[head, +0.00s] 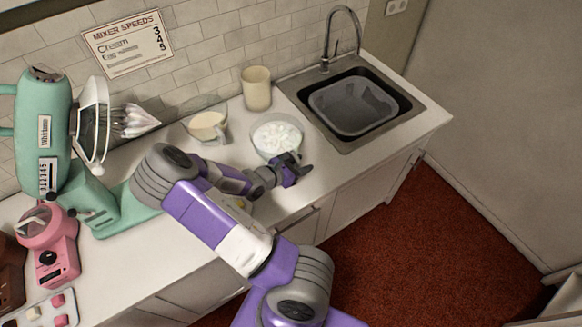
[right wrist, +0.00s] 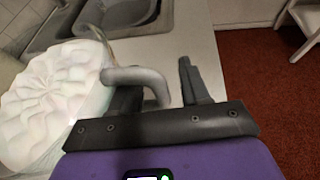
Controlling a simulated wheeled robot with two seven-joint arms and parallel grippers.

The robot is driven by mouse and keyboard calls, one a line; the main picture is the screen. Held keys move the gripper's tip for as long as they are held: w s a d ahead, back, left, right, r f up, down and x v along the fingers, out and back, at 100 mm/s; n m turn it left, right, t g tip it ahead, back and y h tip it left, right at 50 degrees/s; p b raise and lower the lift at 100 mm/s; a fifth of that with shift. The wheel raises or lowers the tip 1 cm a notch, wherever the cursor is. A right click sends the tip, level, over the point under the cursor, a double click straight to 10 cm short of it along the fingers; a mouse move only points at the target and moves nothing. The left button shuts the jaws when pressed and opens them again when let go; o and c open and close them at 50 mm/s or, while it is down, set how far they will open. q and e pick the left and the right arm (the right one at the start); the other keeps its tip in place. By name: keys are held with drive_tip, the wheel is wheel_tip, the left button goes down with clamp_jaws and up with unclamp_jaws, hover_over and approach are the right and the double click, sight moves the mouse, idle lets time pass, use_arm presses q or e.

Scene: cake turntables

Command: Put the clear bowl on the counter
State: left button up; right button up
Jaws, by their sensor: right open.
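My right gripper (head: 297,173) is just in front of the bowl, low over the counter. Its jaws are open. In the right wrist view the bowl (right wrist: 52,152) is at the left, and the right gripper's fingers (right wrist: 160,90) are spread beside it. A grey curved handle-like piece (right wrist: 138,77) reaches from the bowl's side between the fingers. I cannot tell whether the fingers touch it. My left gripper is not in view.
A glass jug (head: 208,124) of cream-coloured liquid and a beige canister (head: 257,90) stand behind. The sink (head: 385,133) holds a grey basin (head: 352,103). A green mixer (head: 95,200) and a pink scale (head: 48,245) are at left. Bare counter lies right of the bowl.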

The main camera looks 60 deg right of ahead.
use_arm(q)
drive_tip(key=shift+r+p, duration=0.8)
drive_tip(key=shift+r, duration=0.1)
use_arm(e)
drive_tip(key=v, duration=1.2)
